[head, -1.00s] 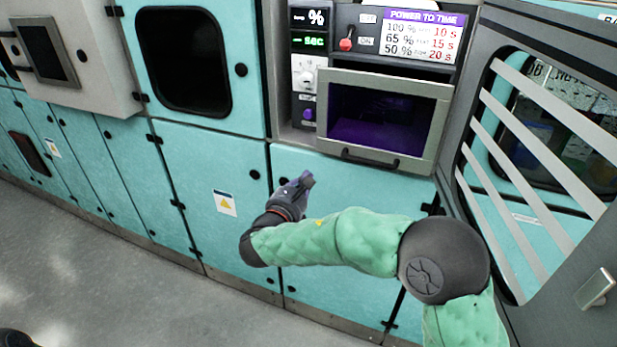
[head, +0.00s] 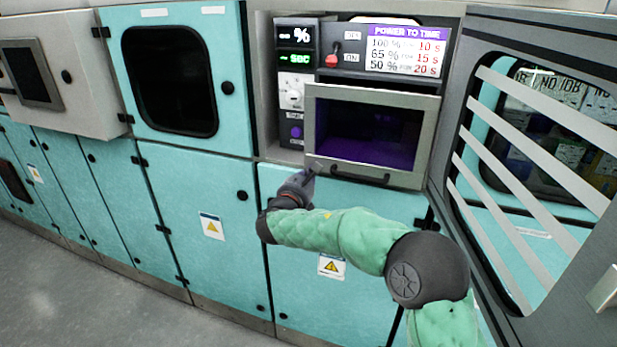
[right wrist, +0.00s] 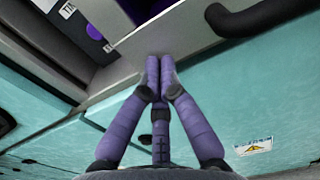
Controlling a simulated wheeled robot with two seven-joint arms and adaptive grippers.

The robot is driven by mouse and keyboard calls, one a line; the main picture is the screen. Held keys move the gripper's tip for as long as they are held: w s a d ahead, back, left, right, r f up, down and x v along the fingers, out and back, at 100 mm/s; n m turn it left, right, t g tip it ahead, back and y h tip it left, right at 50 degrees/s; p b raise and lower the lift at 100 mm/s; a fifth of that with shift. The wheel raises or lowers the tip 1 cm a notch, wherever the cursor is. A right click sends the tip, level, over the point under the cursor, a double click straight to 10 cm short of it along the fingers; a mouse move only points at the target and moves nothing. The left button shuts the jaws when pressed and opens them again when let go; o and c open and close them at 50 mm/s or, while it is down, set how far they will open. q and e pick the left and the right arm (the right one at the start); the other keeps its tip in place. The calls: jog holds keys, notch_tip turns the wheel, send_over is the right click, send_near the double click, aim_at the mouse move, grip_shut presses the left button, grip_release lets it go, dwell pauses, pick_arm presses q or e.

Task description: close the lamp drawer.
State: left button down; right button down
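The lamp drawer (head: 428,140) has a light grey front frame around a dark window with a purple glow, and its front stands out from the recess under the control panel. Its dark bar handle (head: 345,174) is on the lower edge; the handle also shows in the right wrist view (right wrist: 265,17). My right gripper (head: 309,174) is at the lower left corner of the drawer front. In the right wrist view its purple fingers (right wrist: 159,66) are together, with nothing visible between them, and their tips overlap the grey frame. Contact cannot be told. My left gripper is out of view.
The control panel (head: 295,62) with knobs and a red switch is left of and above the drawer. A grey door with a slatted window (head: 530,185) stands open at the right. Teal cabinets (head: 205,215) line the wall; the floor at lower left is clear.

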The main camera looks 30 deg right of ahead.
jog(key=x, duration=0.4)
jog(key=shift+w+d+p, duration=0.25)
jog(key=shift+w+p, duration=0.05)
jog(key=shift+p, duration=0.05)
jog(key=shift+s, duration=0.1)
